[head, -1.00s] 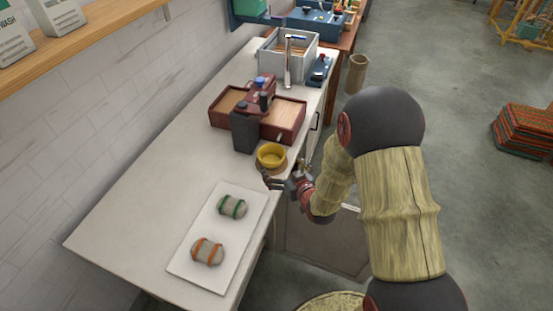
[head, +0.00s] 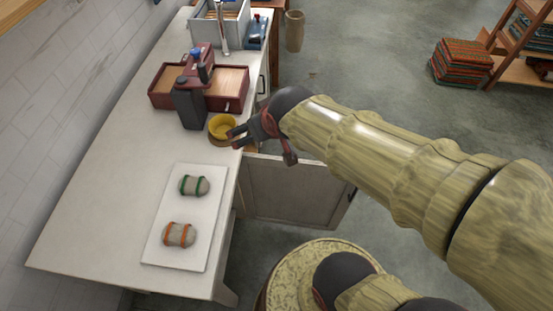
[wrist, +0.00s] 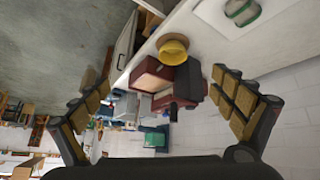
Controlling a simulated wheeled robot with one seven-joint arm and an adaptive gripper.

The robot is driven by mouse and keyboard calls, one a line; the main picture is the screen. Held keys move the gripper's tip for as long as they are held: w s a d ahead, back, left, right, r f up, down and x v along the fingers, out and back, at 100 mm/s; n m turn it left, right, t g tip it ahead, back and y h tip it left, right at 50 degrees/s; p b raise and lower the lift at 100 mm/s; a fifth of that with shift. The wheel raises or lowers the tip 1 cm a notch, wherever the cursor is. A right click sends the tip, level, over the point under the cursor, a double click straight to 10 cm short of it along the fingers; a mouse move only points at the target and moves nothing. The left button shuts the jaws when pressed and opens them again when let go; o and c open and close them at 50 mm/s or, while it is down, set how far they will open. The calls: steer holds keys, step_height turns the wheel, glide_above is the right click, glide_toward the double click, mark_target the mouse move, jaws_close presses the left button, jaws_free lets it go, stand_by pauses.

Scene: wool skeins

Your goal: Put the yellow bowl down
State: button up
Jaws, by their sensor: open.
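The yellow bowl (head: 222,126) stands upright near the right edge of the white counter (head: 120,150), on what looks like a round brown mat (head: 216,140). It also shows in the wrist view (wrist: 173,49), between the spread fingers but beyond them. My gripper (head: 233,138) is open and empty, just right of the bowl in the head view. Its fingers partly overlap the mat and bowl edge there. Both fingers stand wide apart in the wrist view (wrist: 162,98), with a visible gap to the bowl.
A dark red box with wooden panels (head: 233,84) and a dark grey container (head: 189,105) stand just behind the bowl. A white board (head: 176,212) with two banded grey skeins lies nearer. A cabinet door (head: 295,190) hangs open below the counter. The counter's left side is clear.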

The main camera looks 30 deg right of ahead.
steer(key=s+a+r+g, duration=0.1)
steer(key=s, duration=0.5)
steer(key=s+a+r+g, duration=0.1)
steer(key=s+r, duration=0.1)
steer(key=s, duration=0.5)
steer(key=shift+s+a+r+y, duration=0.15)
steer(key=shift+a+r+y, duration=0.05)
steer(key=shift+a+y, duration=0.1)
steer(key=shift+c, duration=0.3)
